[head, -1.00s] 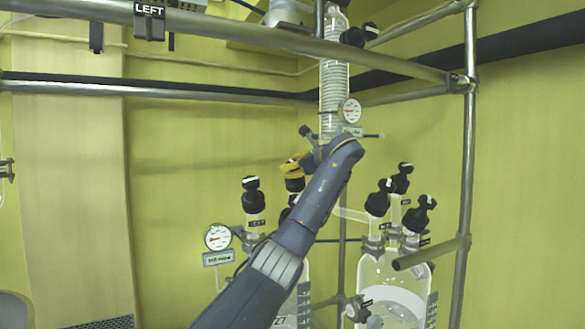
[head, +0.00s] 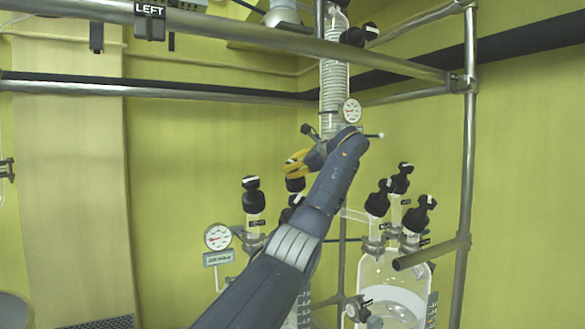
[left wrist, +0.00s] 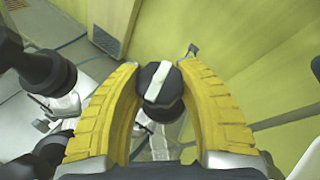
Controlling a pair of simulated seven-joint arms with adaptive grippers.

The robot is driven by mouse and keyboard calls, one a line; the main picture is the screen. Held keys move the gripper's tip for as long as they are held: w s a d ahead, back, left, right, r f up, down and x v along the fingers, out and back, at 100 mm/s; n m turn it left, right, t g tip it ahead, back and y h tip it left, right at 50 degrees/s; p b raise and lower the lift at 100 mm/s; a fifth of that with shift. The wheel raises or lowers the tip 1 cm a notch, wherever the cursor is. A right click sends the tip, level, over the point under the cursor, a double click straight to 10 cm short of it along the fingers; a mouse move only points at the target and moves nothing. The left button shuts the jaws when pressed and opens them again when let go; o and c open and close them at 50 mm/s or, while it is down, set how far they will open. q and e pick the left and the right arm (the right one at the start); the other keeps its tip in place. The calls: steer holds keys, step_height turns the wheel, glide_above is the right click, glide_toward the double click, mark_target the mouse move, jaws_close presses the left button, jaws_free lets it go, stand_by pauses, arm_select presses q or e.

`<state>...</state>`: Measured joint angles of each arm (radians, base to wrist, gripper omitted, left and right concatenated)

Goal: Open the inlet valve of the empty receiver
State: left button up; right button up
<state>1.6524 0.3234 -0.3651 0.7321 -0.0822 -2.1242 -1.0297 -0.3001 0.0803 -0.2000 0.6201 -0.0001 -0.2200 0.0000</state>
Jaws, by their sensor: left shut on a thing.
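My left gripper (head: 296,164) has yellow fingers and sits over the black-capped valve (head: 295,184) in the head view. In the left wrist view the two curved fingers (left wrist: 160,92) are on either side of a black knob (left wrist: 172,98) with a white bar on top, and are shut on it. The bar runs nearly up and down in that view, slightly tilted. The left glass receiver (head: 304,306) is mostly hidden behind my arm, so its contents cannot be judged. The right glass receiver (head: 367,276) holds pale material. My right gripper is not in view.
Another black-capped valve (head: 252,196) and a gauge (head: 218,237) stand left of my arm. Several black valves (head: 378,200) top the right receiver. A coiled glass column (head: 334,90) rises behind my wrist. Metal rails (head: 467,150) frame the area.

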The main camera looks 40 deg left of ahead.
arm_select(q)
steer(key=o, duration=1.3)
steer(key=shift+m+t, duration=0.4)
steer(key=shift+m+t, duration=2.9)
steer(key=shift+m, duration=0.1)
steer(key=m+t+h, duration=0.1)
steer(key=m+t, duration=0.2)
steer(key=m+t+h, duration=0.1)
steer(key=m+t, duration=0.2)
steer(key=m, duration=0.1)
steer(key=shift+h, duration=0.4)
steer(key=v, duration=1.7)
steer(key=shift+s+d, duration=0.15)
steer(key=shift+d, duration=0.1)
steer(key=shift+s+a+r+n+g+y, duration=0.3)
steer(key=shift+a+r+n+g+y, duration=0.35)
steer(key=shift+a+r+n, duration=1.85)
steer(key=shift+s+a+r+n+g+y, duration=0.35)
steer(key=shift+a+r+n+g, duration=0.75)
steer(key=shift+a+r, duration=2.5)
steer(key=shift+s+a+r+n+g+y, duration=0.3)
steer(key=shift+a+r+n+g+y, duration=0.2)
steer(key=shift+a+r+n, duration=2.4)
